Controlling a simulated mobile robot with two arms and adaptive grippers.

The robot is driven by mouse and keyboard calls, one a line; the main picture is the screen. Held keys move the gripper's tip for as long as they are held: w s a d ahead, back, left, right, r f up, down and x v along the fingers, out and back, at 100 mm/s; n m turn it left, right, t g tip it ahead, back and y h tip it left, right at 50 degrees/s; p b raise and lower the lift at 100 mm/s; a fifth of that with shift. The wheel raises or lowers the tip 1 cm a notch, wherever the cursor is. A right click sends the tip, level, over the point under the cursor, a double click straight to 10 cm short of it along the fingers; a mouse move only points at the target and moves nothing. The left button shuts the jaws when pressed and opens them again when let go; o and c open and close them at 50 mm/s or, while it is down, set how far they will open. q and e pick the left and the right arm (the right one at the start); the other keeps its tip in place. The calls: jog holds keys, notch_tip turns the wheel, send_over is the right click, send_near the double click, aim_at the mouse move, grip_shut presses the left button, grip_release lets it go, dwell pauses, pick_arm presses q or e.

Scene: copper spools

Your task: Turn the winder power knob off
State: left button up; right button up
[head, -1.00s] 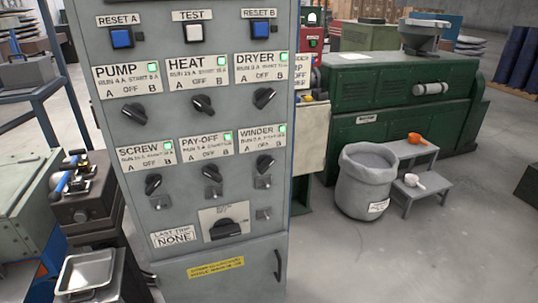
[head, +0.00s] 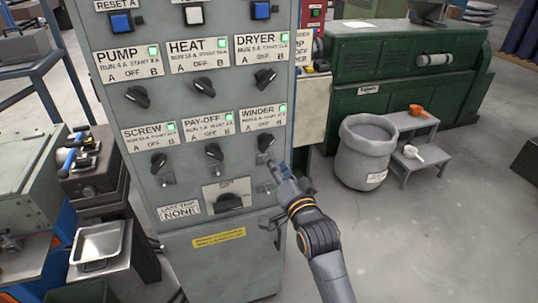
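The grey control cabinet (head: 235,262) fills the middle of the head view. Its black WINDER knob (head: 265,141) sits below the WINDER label (head: 258,119), at the right end of the lower knob row. The knob looks turned at a slant, and the green lamp (head: 283,109) on its label is lit. My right gripper (head: 271,163) is just below the knob, close to the panel face. Whether it touches the knob or panel, and whether its fingers are open, I cannot tell. My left gripper is not in view.
The PAY-OFF knob (head: 214,150) is left of the WINDER knob, and the DRYER knob (head: 265,79) is above it. A large rotary switch (head: 229,202) sits lower. A grey bin (head: 366,155) and a small step stand (head: 418,148) are to the right, with clear floor in front.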

aim_at(268, 147)
jog(key=b+x, duration=0.1)
jog(key=x, duration=0.1)
jog(key=b+x, duration=0.1)
jog(key=x, duration=0.1)
jog(key=b+x, duration=0.1)
jog(key=x, duration=0.1)
jog(key=shift+w+f, duration=0.3)
jog(key=shift+w+a+r+b, duration=0.2)
jog(key=shift+w+b, duration=0.25)
jog(key=shift+w, duration=0.2)
jog(key=shift+c, duration=0.2)
grip_shut()
